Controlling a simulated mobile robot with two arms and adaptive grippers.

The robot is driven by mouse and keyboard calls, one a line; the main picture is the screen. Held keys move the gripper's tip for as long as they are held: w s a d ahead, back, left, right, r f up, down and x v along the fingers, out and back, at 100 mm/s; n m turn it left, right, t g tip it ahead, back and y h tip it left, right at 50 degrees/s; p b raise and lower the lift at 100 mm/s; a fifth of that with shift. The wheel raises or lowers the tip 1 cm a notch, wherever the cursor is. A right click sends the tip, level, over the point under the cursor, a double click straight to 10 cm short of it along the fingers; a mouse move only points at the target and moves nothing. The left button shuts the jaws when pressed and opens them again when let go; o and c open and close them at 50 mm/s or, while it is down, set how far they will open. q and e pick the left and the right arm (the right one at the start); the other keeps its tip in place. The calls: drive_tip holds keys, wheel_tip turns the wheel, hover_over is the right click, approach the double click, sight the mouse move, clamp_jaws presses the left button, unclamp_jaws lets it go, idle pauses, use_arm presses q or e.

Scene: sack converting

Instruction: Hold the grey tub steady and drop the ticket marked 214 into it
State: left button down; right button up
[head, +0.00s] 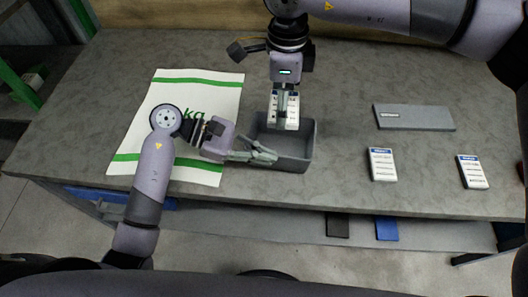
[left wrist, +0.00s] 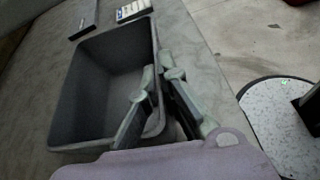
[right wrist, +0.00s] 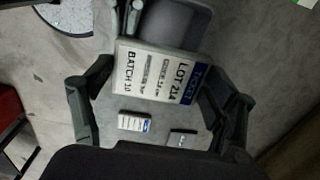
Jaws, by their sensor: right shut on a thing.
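The grey tub (head: 308,150) stands open near the table's front edge; it also shows in the left wrist view (left wrist: 78,95). My left gripper (head: 268,153) is at the tub's near-left wall, its fingers apart, one on the inner side and one outside; whether they touch the wall is unclear. My right gripper (head: 284,92) is shut on a white ticket (head: 284,115) with a blue band. It hangs over the tub's back part. In the right wrist view this ticket (right wrist: 155,78) reads LOT 214, with part of the tub behind it.
Two other white tickets lie right of the tub, one nearer (head: 382,164) and one farther right (head: 473,172). A flat grey block (head: 414,117) lies behind them. A white sack with green bands (head: 185,92) lies left, partly under my left arm. The table's left end is clear.

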drive_tip(key=shift+f, duration=2.1)
drive_tip(key=o, duration=1.2)
wheel_tip(320, 180, up, 12)
drive_tip(key=shift+r, duration=0.25)
use_arm(q)
drive_tip(key=c, duration=1.7)
unclamp_jaws()
